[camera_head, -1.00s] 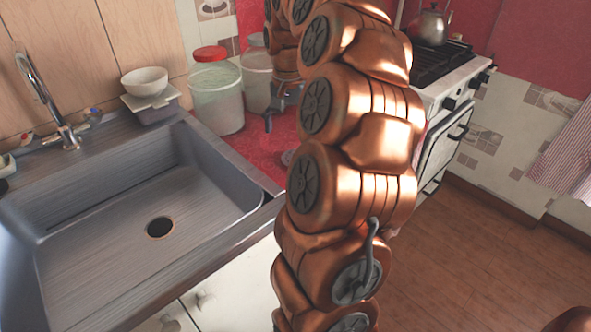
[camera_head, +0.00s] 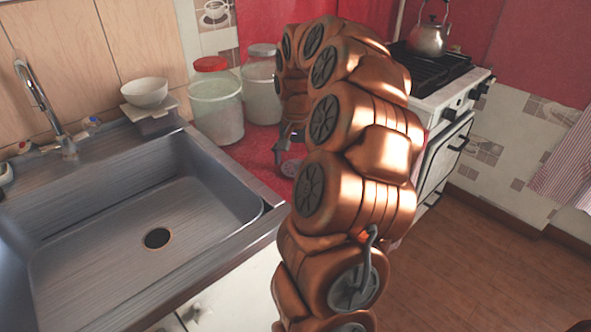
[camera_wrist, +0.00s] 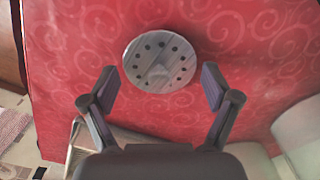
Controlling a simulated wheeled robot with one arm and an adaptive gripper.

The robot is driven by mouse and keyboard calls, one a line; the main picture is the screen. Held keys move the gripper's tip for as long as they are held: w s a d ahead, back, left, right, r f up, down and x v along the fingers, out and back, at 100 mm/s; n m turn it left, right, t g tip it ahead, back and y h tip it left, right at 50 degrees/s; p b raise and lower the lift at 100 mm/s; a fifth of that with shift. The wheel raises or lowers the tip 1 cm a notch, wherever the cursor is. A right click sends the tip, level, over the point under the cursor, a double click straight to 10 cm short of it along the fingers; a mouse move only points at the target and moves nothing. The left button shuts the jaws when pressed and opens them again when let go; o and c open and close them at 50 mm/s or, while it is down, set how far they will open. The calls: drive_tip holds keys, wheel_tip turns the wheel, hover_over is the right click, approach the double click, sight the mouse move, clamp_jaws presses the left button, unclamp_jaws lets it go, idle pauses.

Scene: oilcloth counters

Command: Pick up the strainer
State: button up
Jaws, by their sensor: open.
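The strainer (camera_wrist: 160,59) is a round, flat metal disc with a ring of holes and a small raised middle. It lies on the red oilcloth counter (camera_wrist: 240,40). In the head view the strainer (camera_head: 291,167) shows small beside the sink, partly hidden by my arm. My gripper (camera_wrist: 157,80) is open and empty in the wrist view, with its fingers apart on either side of the strainer's near edge. In the head view my gripper (camera_head: 281,148) hangs above the counter, close over the strainer. I cannot tell the exact gap.
Two jars, one red-lidded (camera_head: 216,105) and one grey-lidded (camera_head: 262,90), stand behind the gripper. The sink (camera_head: 60,270) lies left, with a white bowl (camera_head: 144,92) at its back corner. The stove (camera_head: 440,85) with a kettle (camera_head: 430,38) stands right.

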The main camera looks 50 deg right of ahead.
sight(296, 161)
drive_tip(key=shift+f, duration=0.3)
drive_tip(key=c, duration=0.7)
wheel_tip(296, 161, up, 10)
drive_tip(key=shift+r+p, duration=0.1)
drive_tip(key=shift+p, duration=0.2)
